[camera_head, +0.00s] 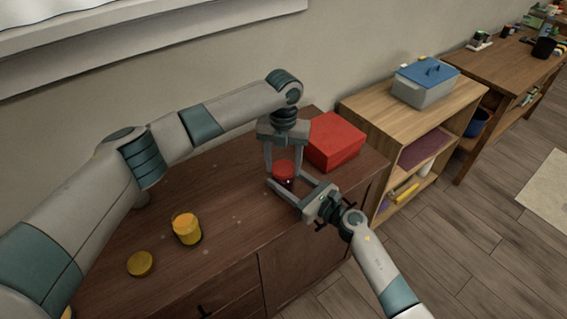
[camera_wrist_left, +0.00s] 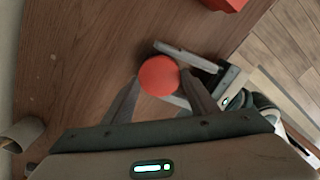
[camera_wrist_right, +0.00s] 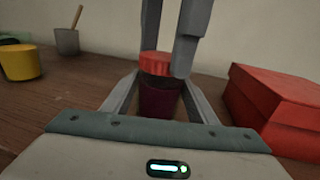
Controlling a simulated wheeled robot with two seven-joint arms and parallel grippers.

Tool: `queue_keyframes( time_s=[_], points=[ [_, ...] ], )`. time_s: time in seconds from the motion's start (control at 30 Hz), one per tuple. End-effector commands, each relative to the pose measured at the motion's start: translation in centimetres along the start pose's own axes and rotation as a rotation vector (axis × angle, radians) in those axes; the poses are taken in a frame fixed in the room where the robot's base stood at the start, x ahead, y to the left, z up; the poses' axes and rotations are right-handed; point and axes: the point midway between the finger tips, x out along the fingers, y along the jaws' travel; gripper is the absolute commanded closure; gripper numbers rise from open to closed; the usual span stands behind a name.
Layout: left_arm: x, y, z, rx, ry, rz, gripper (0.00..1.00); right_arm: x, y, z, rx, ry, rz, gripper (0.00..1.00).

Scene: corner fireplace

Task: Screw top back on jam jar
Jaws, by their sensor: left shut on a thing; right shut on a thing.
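The jam jar (camera_wrist_right: 160,100) is dark red and stands upright on the brown cabinet top. Its red lid (camera_wrist_right: 156,63) sits level on the jar's mouth; I cannot tell how tightly. My left gripper (camera_head: 283,166) reaches down from above and is shut on the lid. The round lid (camera_wrist_left: 159,76) shows between its fingers in the left wrist view. My right gripper (camera_head: 288,183) comes in low from the front right and is shut around the jar's body, below the lid. The left fingers hide part of the jar and lid.
A red box (camera_head: 335,141) stands close behind the jar on the right. A yellow jar (camera_head: 187,229) and a yellow lid (camera_head: 140,263) are on the cabinet at left. The cabinet's front edge is near my right arm.

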Motion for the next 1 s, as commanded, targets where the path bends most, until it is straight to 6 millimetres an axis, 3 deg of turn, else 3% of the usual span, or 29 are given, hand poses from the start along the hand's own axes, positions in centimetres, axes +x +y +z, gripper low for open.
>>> queue_keyframes(
  time_s=[0.4, 0.8, 0.83, 0.87, 0.9, 1.0],
  points=[
    [-0.19, 0.26, 0.18, 0.608, -0.003, 0.002, 0.68, -0.03, -0.05, -0.06, 0.0, 0.001, -0.001, 1.0],
    [-0.1, 0.29, 0.13, 0.679, -0.001, 0.0, 0.68, -0.04, -0.06, -0.09, 0.0, 0.002, -0.002, 1.0],
    [-0.1, 0.3, 0.13, 0.679, -0.001, 0.0, 0.4, -0.04, -0.06, -0.09, 0.0, 0.002, -0.002, 1.0],
    [-0.1, 0.3, 0.13, 0.678, -0.001, 0.0, 0.33, -0.04, -0.06, -0.09, 0.0, 0.002, -0.002, 1.0],
    [-0.09, 0.3, 0.13, 0.678, -0.001, 0.0, 0.29, -0.04, -0.06, -0.09, 0.0, 0.002, -0.002, 1.0],
    [-0.06, 0.3, 0.12, 0.678, -0.001, 0.0, 0.29, -0.04, -0.05, -0.09, 0.0, 0.002, -0.001, 1.0]
  ],
)
